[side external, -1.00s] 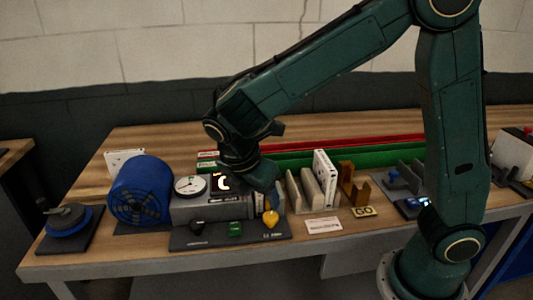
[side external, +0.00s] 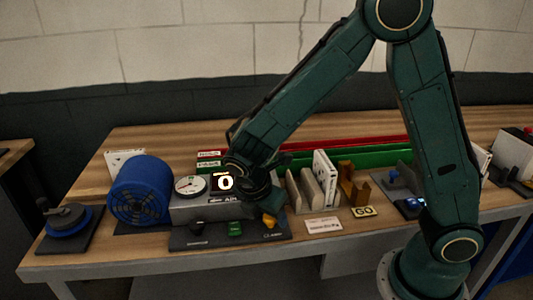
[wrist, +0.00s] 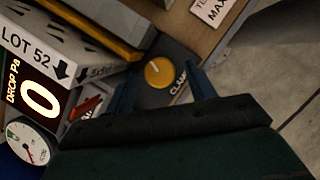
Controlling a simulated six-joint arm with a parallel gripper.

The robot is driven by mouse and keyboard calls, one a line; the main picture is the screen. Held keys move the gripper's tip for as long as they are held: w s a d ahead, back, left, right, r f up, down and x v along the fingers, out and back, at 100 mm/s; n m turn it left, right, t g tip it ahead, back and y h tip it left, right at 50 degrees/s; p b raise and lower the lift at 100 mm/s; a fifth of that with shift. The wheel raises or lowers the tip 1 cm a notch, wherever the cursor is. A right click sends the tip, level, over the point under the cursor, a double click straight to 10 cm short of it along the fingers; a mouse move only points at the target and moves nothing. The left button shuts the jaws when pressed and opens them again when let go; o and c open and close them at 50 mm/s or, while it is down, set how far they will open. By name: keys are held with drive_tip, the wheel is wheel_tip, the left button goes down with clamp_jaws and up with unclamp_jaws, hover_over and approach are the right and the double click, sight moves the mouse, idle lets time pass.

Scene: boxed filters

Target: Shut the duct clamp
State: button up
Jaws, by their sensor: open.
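The yellow clamp knob (side external: 269,221) sits at the right end of the dark control panel (side external: 205,241) at the front of the bench. It also shows in the wrist view (wrist: 158,72), round with a small mark on its face, beside a partly hidden label starting "CLA". My gripper (side external: 266,203) is at the panel's right end, just above and behind the knob. In the wrist view my gripper (wrist: 163,88) is open, its two blue fingers to either side of the knob, with visible gaps. I cannot tell whether the fingertips reach down to its height.
Left of my gripper are a lit display (side external: 226,183) reading 0, a dial gauge (side external: 190,186) and a blue blower (side external: 140,190). A black knob (side external: 197,228) and green switch (side external: 235,229) share the panel. Filter slots (side external: 305,190) stand close on the right.

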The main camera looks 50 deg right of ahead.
drive_tip(key=c, duration=1)
drive_tip(key=shift+o, duration=0.2)
drive_tip(key=shift+w+m+g, duration=0.15)
drive_tip(key=shift+m+g, duration=0.45)
drive_tip(key=shift+m, duration=1)
drive_tip(key=o, duration=1)
drive_tip(key=shift+c, duration=0.2)
